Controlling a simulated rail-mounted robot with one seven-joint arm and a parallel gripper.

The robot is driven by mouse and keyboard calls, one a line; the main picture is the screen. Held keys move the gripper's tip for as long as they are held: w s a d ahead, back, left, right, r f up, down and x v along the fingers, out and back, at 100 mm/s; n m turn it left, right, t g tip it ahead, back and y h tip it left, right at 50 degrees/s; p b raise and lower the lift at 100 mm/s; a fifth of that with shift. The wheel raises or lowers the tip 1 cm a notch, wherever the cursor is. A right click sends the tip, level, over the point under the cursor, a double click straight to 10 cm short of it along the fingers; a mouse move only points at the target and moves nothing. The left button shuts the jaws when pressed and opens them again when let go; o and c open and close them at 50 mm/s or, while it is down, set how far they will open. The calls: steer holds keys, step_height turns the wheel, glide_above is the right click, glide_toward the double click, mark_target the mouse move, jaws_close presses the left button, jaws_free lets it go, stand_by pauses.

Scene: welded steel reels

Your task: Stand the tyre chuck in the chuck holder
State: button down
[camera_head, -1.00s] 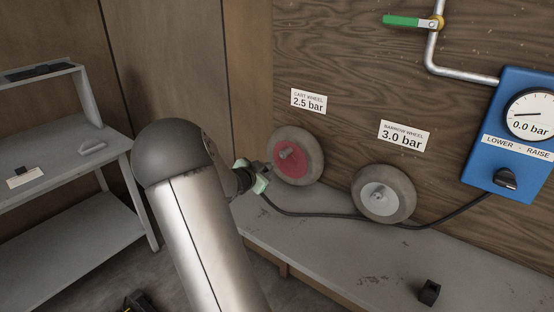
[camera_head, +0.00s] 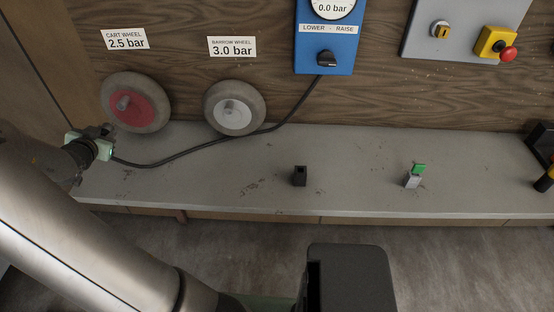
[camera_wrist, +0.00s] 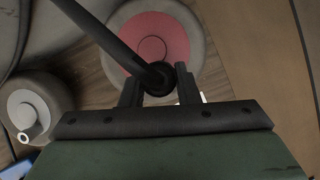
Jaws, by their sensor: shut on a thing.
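My gripper (camera_head: 103,143) is at the left of the bench, just below and left of the red-centred cart wheel. In the wrist view, my gripper's two dark fingers (camera_wrist: 160,88) are shut on the tyre chuck (camera_wrist: 158,76), a dark round piece on the end of a black hose. The fingers hide part of it. In the head view the chuck is too small to make out well. A small black block with an opening in its top (camera_head: 300,176), which looks like the chuck holder, stands empty on the bench, well to the right of my gripper.
The black hose (camera_head: 190,153) runs along the bench to the blue gauge box (camera_head: 326,45). The cart wheel (camera_head: 150,108) and barrow wheel (camera_head: 250,100) stand at the wall. A grey block with a green top (camera_head: 412,181) stands farther right. The bench front (camera_head: 230,195) is clear.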

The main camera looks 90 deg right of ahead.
stand_by(0.8)
steer(key=s+m+t+y+p, duration=0.1)
steer(key=s+m+y+p, duration=0.2)
steer(key=s+m, duration=0.7)
steer(key=s+r+m+t+y+p, duration=0.1)
steer(key=s+m+y+p, duration=0.2)
steer(key=s, duration=4.3)
steer(key=shift+s+d+m+y, duration=0.15)
steer(key=shift+d+m+y, duration=0.05)
steer(key=shift+m+y, duration=2.85)
steer(key=shift+f+m+h, duration=0.1)
steer(key=shift+m+h, duration=0.25)
step_height(320, 180, down, 6)
steer(key=b, duration=0.5)
steer(key=shift+f, duration=0.1)
